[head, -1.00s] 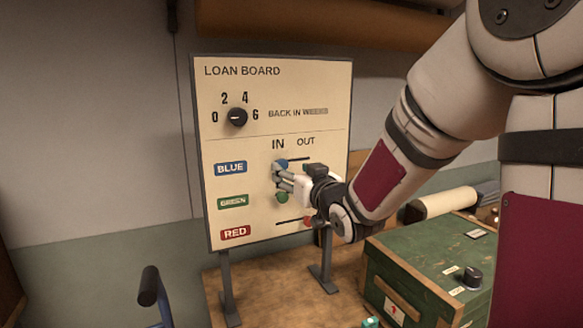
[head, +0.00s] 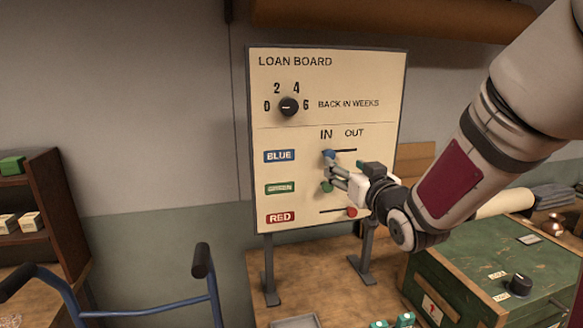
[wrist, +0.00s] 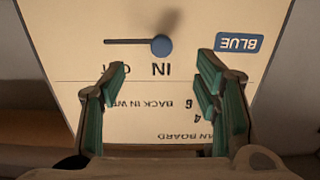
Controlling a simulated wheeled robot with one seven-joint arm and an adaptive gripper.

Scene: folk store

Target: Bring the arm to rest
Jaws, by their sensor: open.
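My gripper (head: 334,174) is open and empty in front of the loan board (head: 260,135), its fingers pointing at the IN side between the blue and green knobs. In the wrist view the gripper (wrist: 161,68) shows both fingers spread, with the blue knob (wrist: 161,45) beyond and between them, apart from the pads. The blue knob (head: 328,155) is at the IN end of its slot. The green knob (head: 326,187) is also under IN; its slot is hidden by my gripper. The red knob (head: 351,212) is at the right, OUT end.
A black dial (head: 288,106) is above the sliders. A green box (head: 478,262) with a black knob stands at the lower right, below my arm. A blue-framed cart handle (head: 203,262) is at the lower left, and a shelf (head: 55,195) at the far left.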

